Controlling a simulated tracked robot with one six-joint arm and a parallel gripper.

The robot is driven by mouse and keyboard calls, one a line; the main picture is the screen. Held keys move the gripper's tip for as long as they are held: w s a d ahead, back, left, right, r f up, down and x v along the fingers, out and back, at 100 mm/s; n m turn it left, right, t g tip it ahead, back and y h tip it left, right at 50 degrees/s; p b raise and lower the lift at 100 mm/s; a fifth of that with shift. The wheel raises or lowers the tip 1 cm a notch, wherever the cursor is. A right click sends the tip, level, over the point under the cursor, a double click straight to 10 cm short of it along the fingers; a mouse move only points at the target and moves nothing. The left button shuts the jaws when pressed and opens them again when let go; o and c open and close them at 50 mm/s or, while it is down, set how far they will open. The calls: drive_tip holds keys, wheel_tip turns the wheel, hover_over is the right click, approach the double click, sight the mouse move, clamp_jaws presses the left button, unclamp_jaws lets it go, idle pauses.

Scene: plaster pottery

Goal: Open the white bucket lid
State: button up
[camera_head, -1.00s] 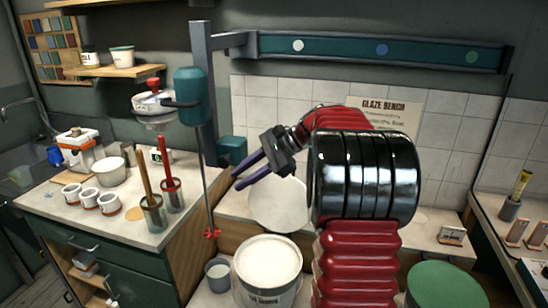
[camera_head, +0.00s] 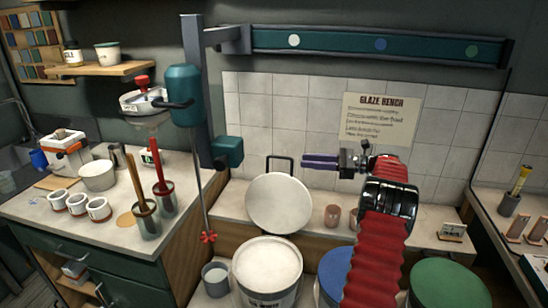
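The white bucket (camera_head: 267,292) stands at the bottom centre, and its round top shows a pale, slightly mottled surface that looks like its contents. A round white lid (camera_head: 278,203) with a dark loop handle leans upright against the tiled wall behind the bucket. My gripper (camera_head: 305,162) is in the air right of and above the lid's handle, its two purple fingers pointing left. The fingers look parted and hold nothing. They look clear of the lid, though the depth is hard to judge.
A blue-topped bucket (camera_head: 334,274) and a green-topped bucket (camera_head: 449,287) stand to the right, the blue one partly behind my arm. A mixer (camera_head: 186,95) with a red-tipped shaft hangs left of the lid. A small grey pail (camera_head: 215,278) stands left of the white bucket. Small cups stand on the back ledge.

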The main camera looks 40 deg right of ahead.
sight(272, 157)
drive_tip(key=shift+s+d+f+m+t, duration=0.2)
drive_tip(key=shift+s+d, duration=0.1)
drive_tip(key=shift+d, duration=0.3)
drive_tip(key=shift+s+d+f+m+t, duration=0.1)
drive_tip(key=shift+s+d+f, duration=0.15)
drive_tip(key=shift+d, duration=0.3)
drive_tip(key=shift+w+a, duration=0.1)
drive_tip(key=x, duration=1.3)
drive_tip(key=shift+w+a, duration=0.2)
drive_tip(key=shift+w, duration=0.1)
drive_tip(key=shift+r, duration=0.1)
clamp_jaws()
